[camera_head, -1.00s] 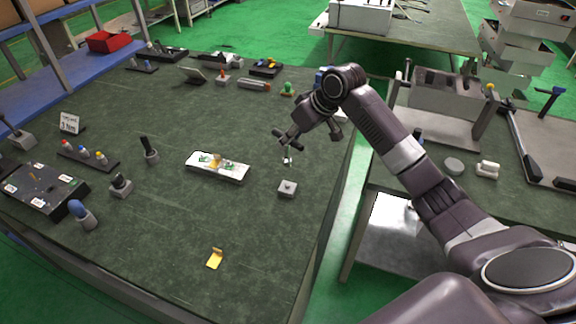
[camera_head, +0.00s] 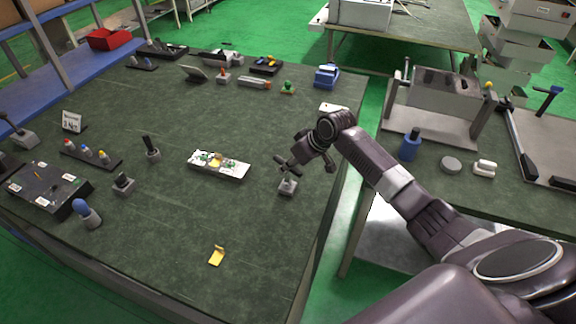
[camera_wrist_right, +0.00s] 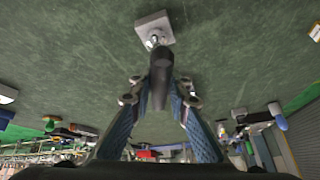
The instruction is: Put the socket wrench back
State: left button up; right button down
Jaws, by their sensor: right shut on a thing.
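My right gripper (camera_head: 291,166) is shut on the dark handle of the socket wrench (camera_wrist_right: 161,72). The wrench also shows in the head view (camera_head: 287,174), small and partly hidden by the fingers. Its silvery end points down at a small grey block (camera_head: 288,189) on the table. In the right wrist view, that end overlaps the front edge of the grey block (camera_wrist_right: 147,22). I cannot tell whether it is inside the block or just above it. My left gripper is not in view.
The green table (camera_head: 190,230) is clear around the block. A white tray with small parts (camera_head: 233,171) lies to its left and a yellow piece (camera_head: 216,256) nearer the front. A second bench (camera_head: 470,205) with a blue bottle (camera_head: 409,147) stands at the right.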

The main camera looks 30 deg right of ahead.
jog(key=shift+f, duration=0.15)
jog(key=c, duration=1.8)
grip_release()
jog(key=shift+r, duration=0.25)
jog(key=shift+s+d+r, duration=0.1)
jog(key=shift+d+r, duration=0.05)
jog(key=shift+r, duration=0.05)
jog(key=b+v, duration=0.2)
jog(key=v, duration=0.9)
jog(key=shift+r, duration=0.2)
